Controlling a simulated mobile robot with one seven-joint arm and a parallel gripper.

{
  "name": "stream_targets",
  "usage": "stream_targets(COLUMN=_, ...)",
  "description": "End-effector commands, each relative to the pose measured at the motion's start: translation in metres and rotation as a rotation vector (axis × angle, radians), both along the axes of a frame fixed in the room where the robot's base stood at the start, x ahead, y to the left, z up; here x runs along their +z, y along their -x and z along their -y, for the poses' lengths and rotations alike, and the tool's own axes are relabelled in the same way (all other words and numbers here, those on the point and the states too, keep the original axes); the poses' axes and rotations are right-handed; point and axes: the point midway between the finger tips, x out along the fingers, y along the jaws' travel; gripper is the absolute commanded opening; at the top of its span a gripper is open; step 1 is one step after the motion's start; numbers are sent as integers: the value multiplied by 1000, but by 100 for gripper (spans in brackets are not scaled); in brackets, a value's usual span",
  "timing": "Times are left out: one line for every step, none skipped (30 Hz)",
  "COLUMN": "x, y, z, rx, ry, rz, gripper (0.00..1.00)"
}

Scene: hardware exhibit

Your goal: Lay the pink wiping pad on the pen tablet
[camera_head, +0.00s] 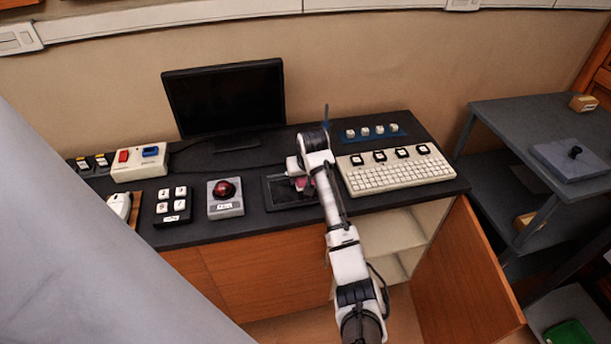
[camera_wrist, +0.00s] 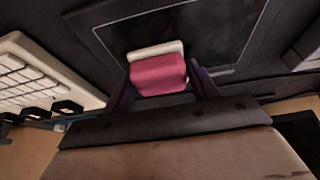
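The pink wiping pad (camera_wrist: 158,75) has a pale band along its far edge. It sits between the two dark fingers of my gripper (camera_wrist: 161,82), which meet its left and right sides. In the head view the pad (camera_head: 300,183) shows as a small pink patch below my gripper (camera_head: 298,172). The pen tablet (camera_head: 283,203) is a dark flat slab with a thin light outline. In the wrist view the tablet (camera_wrist: 225,30) lies beneath and beyond the pad. I cannot tell whether the pad touches the tablet.
A white keyboard (camera_head: 395,178) is right of the tablet. A red-button box (camera_head: 226,205) and a black key block (camera_head: 173,207) are left. A monitor (camera_head: 227,98) stands behind. A grey shelf (camera_head: 525,120) is at far right. An open cabinet door (camera_head: 460,280) sticks out below.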

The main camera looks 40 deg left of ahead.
Motion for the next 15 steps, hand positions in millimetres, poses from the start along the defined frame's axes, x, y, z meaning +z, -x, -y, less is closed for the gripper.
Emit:
stream_targets(x=0, y=0, z=0, rx=0, ry=0, rz=0, gripper=66)
stream_targets(x=0, y=0, z=0, rx=0, ry=0, rz=0, gripper=70)
stream_targets(x=0, y=0, z=0, rx=0, ry=0, rz=0, gripper=75)
stream_targets(x=0, y=0, z=0, rx=0, ry=0, rz=0, gripper=77)
stream_targets(x=0, y=0, z=0, rx=0, ry=0, rz=0, gripper=77)
stream_targets(x=0, y=0, z=0, rx=0, ry=0, rz=0, gripper=77)
stream_targets(x=0, y=0, z=0, rx=0, ry=0, rz=0, gripper=77)
stream_targets(x=1, y=0, z=0, rx=0, ry=0, rz=0, gripper=77)
stream_targets(x=1, y=0, z=0, rx=0, ry=0, rz=0, gripper=77)
stream_targets(x=1, y=0, z=0, rx=0, ry=0, rz=0, gripper=77)
stream_targets(x=1, y=0, z=0, rx=0, ry=-1, rz=1, gripper=77)
stream_targets(x=1, y=0, z=0, rx=0, ry=-1, rz=1, gripper=77)
stream_targets(x=2, y=0, z=0, rx=0, ry=-2, rz=1, gripper=77)
stream_targets(x=4, y=1, z=0, rx=1, ry=-1, rz=2, gripper=77)
stream_targets(x=7, y=1, z=1, rx=1, ry=-3, rz=3, gripper=77)
